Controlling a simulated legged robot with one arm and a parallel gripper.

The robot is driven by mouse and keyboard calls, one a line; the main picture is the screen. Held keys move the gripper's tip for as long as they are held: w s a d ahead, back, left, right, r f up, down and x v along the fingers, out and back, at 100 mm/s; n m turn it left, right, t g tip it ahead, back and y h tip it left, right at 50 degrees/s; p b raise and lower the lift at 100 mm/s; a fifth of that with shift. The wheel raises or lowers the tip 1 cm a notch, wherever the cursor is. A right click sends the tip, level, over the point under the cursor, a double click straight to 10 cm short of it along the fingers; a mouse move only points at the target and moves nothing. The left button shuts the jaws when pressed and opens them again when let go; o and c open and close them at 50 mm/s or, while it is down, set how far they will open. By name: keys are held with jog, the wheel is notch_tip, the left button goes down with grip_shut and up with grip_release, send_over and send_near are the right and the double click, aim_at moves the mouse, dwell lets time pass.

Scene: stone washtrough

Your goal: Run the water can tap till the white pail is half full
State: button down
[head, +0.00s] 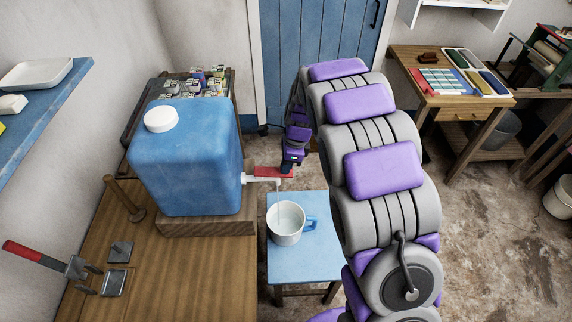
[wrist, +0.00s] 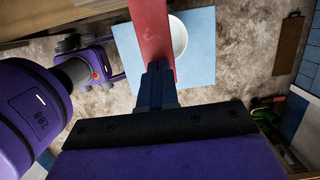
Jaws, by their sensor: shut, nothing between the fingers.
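The blue water can (head: 186,165) with a white cap stands on a wooden block on the bench. Its white tap has a red lever (head: 268,172) and juts out over the white pail (head: 286,225), which has a blue handle. A thin pale stream shows between spout and pail; the water level inside is unclear. The pail is upright on a blue stool (head: 312,215). My gripper (head: 289,165) is shut and empty at the lever's outer end. In the wrist view, the shut fingers (wrist: 157,82) are at the red lever (wrist: 150,30), which partly covers the pail (wrist: 179,38).
A wooden bench (head: 130,255) at left carries a red-handled tool (head: 45,258) and a wooden peg stand (head: 125,200). A blue door (head: 320,40) is behind. A side table (head: 440,90) with trays stands at right. The stone floor (head: 490,210) at right is mostly clear.

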jog(key=shift+r+p, duration=0.3)
jog(key=shift+r, duration=0.15)
jog(key=shift+d+r, duration=0.1)
jog(key=shift+r, duration=0.4)
jog(key=p+v, duration=0.3)
jog(key=v, duration=1.3)
